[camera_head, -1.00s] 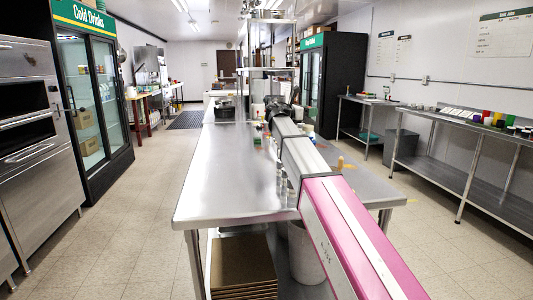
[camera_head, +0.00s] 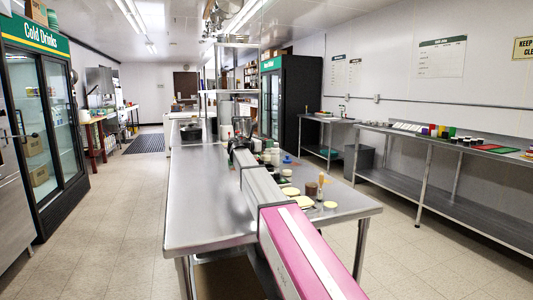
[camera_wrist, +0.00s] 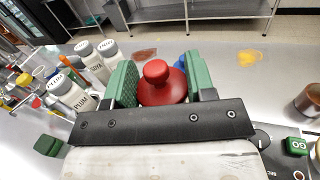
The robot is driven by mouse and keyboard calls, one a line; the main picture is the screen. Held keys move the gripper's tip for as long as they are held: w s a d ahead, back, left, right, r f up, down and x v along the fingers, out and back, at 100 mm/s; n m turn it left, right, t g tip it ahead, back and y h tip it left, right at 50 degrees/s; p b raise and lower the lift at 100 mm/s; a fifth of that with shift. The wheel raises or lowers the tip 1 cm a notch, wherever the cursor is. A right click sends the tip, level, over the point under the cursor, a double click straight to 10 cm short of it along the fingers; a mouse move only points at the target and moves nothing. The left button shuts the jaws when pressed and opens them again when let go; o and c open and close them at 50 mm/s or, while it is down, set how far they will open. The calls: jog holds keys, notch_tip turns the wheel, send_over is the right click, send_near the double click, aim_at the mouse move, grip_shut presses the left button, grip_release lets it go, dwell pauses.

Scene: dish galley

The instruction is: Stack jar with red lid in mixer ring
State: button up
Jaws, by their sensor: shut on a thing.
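In the wrist view, a red lid with a round knob (camera_wrist: 157,72) sits between the green finger pads of my gripper (camera_wrist: 163,88). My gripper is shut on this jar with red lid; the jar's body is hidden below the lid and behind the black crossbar. In the head view, my arm reaches over the steel counter, and its dark gripper end (camera_head: 240,138) is too small to show the jar. I cannot make out the mixer ring in either view.
White-lidded bottles labelled plum and soya (camera_wrist: 75,92) stand close left of my gripper. A brown jar (camera_wrist: 308,100) and a green GO block (camera_wrist: 297,146) are at right. A yellow patch (camera_wrist: 249,57) lies beyond. The steel counter's left side (camera_head: 200,200) is clear.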

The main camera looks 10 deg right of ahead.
aim_at(267, 151)
jog(key=shift+w+d+f, duration=0.25)
jog(key=shift+f, duration=1.95)
jog(key=shift+f, duration=0.2)
jog(key=o, duration=1.4)
jog(key=shift+r, duration=0.25)
jog(key=v, duration=1.2)
jog(key=shift+s, duration=0.1)
